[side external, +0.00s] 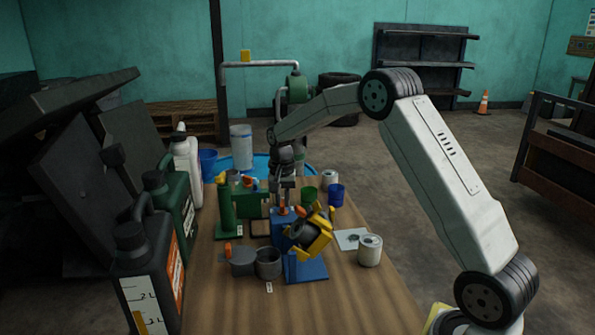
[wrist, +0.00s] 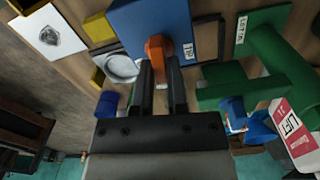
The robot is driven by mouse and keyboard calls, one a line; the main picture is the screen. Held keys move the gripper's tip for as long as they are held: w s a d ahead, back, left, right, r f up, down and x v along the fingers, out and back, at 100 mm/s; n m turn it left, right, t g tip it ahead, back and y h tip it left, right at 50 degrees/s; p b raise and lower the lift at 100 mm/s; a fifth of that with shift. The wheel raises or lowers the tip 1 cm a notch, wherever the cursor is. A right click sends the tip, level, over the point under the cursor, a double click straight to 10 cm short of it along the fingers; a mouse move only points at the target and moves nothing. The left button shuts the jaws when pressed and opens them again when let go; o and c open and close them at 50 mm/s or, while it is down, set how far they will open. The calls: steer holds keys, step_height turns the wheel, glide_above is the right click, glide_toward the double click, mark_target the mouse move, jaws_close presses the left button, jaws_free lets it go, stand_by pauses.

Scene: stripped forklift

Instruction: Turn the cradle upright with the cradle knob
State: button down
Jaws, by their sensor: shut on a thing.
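The yellow cradle (side external: 318,240) hangs on the blue stand (side external: 305,270) and is tilted, with a dark round vessel in it. Parts of the cradle (wrist: 98,28) show at the upper left of the wrist view, beside a pale round rim. The orange cradle knob (wrist: 156,46) sits on the blue block of the stand. My gripper (wrist: 160,70) is shut on this knob, its dark fingers on either side of it. In the side view my gripper (side external: 282,200) reaches down from above onto the knob, whose lower part shows.
Grey pots (side external: 268,263) are in front, a white can (side external: 370,250) at right, green and blue cups (side external: 336,194) behind. Large jugs (side external: 150,260) line the left edge.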

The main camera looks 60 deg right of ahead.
mark_target(283, 201)
steer(key=m, duration=0.4)
steer(key=shift+m, duration=0.3)
steer(key=m, duration=0.5)
steer(key=shift+s, duration=0.15)
steer(key=c, duration=0.6)
jaws_free()
steer(key=shift+c, duration=0.2)
steer(key=shift+r, duration=0.1)
steer(key=shift+r, duration=3.85)
